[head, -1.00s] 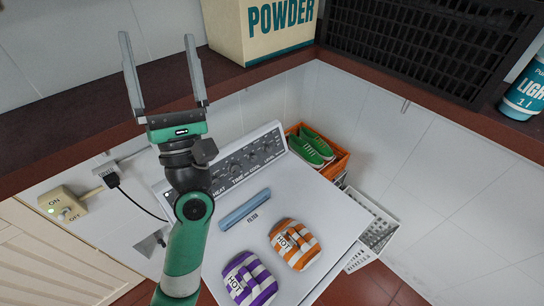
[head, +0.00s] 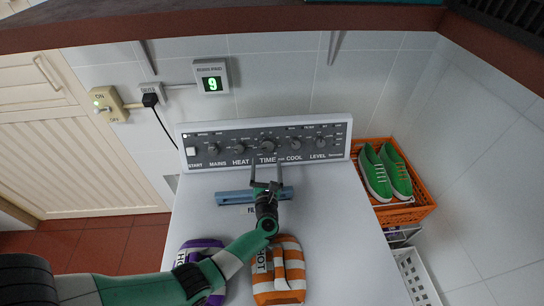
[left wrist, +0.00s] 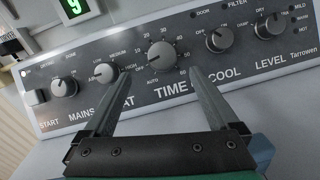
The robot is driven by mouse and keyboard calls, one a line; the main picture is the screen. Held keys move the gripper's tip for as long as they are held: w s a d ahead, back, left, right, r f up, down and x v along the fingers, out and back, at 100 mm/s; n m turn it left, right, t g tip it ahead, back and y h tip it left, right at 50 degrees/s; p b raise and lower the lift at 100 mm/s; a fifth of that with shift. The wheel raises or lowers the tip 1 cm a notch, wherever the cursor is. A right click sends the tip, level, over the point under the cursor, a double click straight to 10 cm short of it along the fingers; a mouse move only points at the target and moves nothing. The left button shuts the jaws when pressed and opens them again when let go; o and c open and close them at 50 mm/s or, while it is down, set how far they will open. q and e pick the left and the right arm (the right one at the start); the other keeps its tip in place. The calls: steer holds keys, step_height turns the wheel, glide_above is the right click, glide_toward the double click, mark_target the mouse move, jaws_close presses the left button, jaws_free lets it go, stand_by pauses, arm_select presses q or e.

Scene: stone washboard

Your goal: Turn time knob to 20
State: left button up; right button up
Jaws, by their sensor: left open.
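The TIME knob (head: 267,145) is a round grey knob on the dryer's dark control panel, above the word TIME. In the left wrist view the time knob (left wrist: 161,55) is ringed by marks such as OFF, 10, 20, 30, 40 and AUTO. I cannot tell for sure which mark its pointer is at. My left gripper (head: 266,163) is open just in front of the panel. In the left wrist view its fingertips (left wrist: 161,74) are spread left and right, slightly below the knob, with nothing between them. My right gripper is not in view.
The panel (head: 222,139) has other knobs close on both sides, including HEAT (head: 240,146) and COOL (head: 296,144). A wall display (head: 212,82) reads a green 9. A purple-striped and an orange-striped HOT bundle (head: 284,273) lie on the dryer top. Green shoes sit in an orange crate (head: 420,197).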

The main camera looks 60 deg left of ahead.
mark_target(267, 148)
arm_select(q)
steer(key=b+x, duration=0.2)
steer(key=x, duration=0.5)
steer(key=shift+w+r, duration=0.1)
steer(key=shift+w, duration=0.1)
steer(key=shift+w+a+r, duration=0.1)
steer(key=shift+w+a, duration=0.05)
steer(key=shift+a, duration=0.05)
steer(key=shift+c, duration=0.3)
steer(key=c, duration=1.3)
